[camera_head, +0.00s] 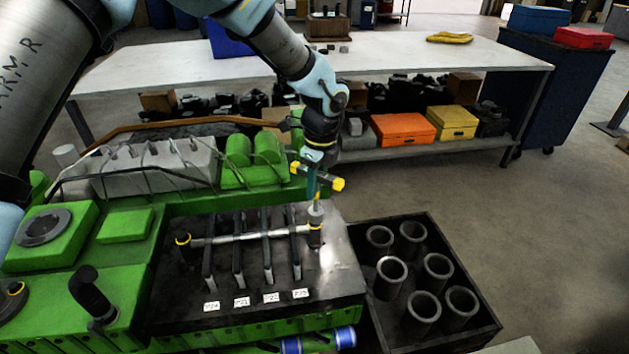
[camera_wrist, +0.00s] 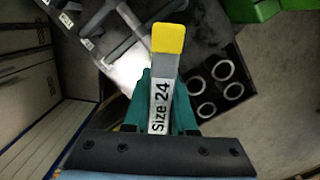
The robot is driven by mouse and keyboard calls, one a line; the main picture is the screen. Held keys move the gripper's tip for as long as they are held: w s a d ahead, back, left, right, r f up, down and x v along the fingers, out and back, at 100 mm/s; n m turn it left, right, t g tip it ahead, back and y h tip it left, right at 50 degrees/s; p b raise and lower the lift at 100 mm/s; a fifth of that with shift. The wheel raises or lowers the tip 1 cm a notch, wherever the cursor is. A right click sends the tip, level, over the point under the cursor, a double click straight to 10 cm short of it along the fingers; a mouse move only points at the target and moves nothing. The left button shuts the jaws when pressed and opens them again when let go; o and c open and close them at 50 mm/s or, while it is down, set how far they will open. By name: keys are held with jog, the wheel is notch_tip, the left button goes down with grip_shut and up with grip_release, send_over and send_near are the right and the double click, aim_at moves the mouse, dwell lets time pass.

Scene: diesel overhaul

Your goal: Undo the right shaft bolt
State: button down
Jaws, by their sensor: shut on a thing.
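My gripper (camera_head: 314,180) is shut on a grey T-handled wrench (camera_head: 325,180) with yellow ends. In the wrist view the wrench (camera_wrist: 163,85) reads "Size 24" and sits between the teal fingers. Its shank points down, with a grey socket (camera_head: 316,211) at the right end of the rocker shaft (camera_head: 252,235). The right shaft bolt is hidden under the socket; I cannot tell how fully the socket sits on it. The left shaft bolt (camera_head: 183,239), with a yellow ring, stands at the shaft's left end. Several dark rocker arms cross the shaft.
The green engine (camera_head: 125,225) fills the lower left. A black crate (camera_head: 455,338) with several grey cylinder liners stands right of it. A white workbench (camera_head: 400,55) is behind, with orange (camera_head: 403,129) and yellow (camera_head: 452,123) boxes below. Open floor lies at right.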

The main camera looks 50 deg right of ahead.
jog(key=m, duration=0.8)
jog(key=shift+d+h, duration=0.1)
jog(key=shift+h, duration=0.2)
jog(key=m, duration=0.3)
jog(key=shift+m, duration=0.4)
jog(key=m, duration=0.3)
jog(key=shift+d+m+g, duration=0.1)
jog(key=shift+m+g, duration=0.3)
